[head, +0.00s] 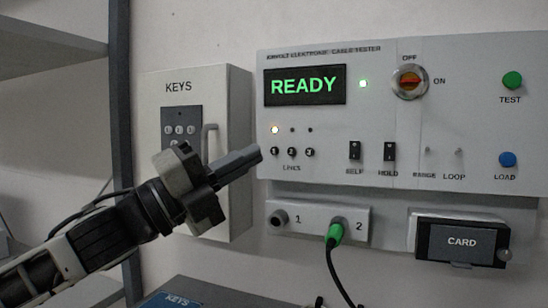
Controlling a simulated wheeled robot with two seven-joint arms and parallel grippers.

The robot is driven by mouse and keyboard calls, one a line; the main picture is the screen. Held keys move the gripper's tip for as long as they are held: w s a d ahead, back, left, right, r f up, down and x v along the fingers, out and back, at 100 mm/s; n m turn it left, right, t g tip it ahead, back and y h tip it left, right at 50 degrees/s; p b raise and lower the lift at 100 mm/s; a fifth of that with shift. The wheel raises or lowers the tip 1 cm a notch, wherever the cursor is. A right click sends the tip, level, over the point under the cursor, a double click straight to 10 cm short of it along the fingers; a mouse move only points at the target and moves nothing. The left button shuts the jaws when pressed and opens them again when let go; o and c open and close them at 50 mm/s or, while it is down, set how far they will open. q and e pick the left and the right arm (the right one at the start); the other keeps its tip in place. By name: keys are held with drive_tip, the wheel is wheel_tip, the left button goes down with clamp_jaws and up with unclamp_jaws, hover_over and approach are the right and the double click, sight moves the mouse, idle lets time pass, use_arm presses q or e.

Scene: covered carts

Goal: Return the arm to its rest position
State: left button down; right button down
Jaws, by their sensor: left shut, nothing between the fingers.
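My left gripper (240,163) comes in from the lower left and is shut, with nothing between its fingers. Its tips stand in front of the right edge of the KEYS box (184,84), left of the cable tester's row of LINES buttons. I cannot tell how far the tips are from the tester panel (340,128). The gripper hides part of the box's lower front. My right gripper is not in view.
The tester's display (305,86) reads READY and a green lamp (363,84) is lit. A green plug (335,233) with a dark cable sits at socket 2. A CARD holder (460,242) is at lower right. A dark post (120,120) stands at left.

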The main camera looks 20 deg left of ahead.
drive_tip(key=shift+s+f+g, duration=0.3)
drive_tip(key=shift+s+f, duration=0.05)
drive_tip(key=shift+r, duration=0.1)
